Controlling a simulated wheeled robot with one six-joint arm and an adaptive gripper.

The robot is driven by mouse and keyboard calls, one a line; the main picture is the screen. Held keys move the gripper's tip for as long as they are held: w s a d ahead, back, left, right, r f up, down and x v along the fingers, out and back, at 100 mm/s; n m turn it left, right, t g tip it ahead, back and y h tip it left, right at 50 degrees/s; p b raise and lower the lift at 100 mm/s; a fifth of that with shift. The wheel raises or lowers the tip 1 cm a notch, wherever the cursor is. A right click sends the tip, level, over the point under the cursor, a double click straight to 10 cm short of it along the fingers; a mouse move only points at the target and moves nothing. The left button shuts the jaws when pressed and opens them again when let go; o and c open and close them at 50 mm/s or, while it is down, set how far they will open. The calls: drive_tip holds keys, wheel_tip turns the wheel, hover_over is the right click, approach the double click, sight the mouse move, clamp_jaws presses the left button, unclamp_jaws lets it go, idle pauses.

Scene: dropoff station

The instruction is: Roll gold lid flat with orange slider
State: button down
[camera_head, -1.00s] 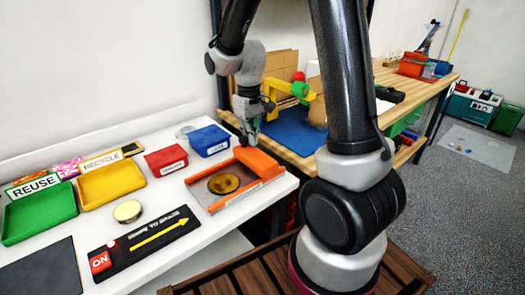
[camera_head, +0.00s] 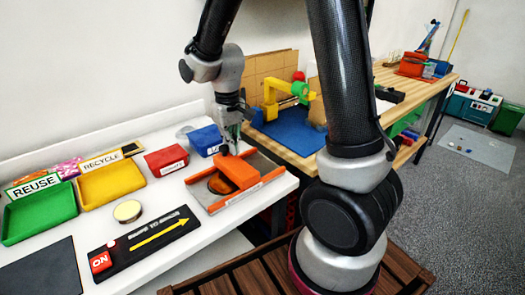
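The orange slider (camera_head: 240,170) is a block across a grey plate with an orange rail (camera_head: 243,194) along its front side. The gold lid (camera_head: 219,184) lies on the plate (camera_head: 196,195), partly covered by the slider; only its left part shows. My gripper (camera_head: 232,149) points down at the back end of the slider, touching or just above it. Its fingers are small and partly hidden, so I cannot tell whether they are closed on anything.
A yellow tray (camera_head: 112,184) and a green tray (camera_head: 40,216) are at the left. A black panel (camera_head: 145,240) with a yellow arrow and a round pale-gold disc (camera_head: 128,211) lie in front on the white table.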

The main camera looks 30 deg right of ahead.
sight(217, 158)
drive_tip(key=shift+s+a, duration=0.2)
drive_tip(key=shift+a, duration=0.85)
drive_tip(key=shift+s+a, duration=0.2)
drive_tip(key=shift+a, duration=0.85)
drive_tip(key=shift+s+a, duration=0.2)
drive_tip(key=shift+a, duration=0.85)
drive_tip(key=shift+w+d, duration=0.15)
drive_tip(key=shift+d, duration=0.5)
drive_tip(key=shift+r, duration=3.5)
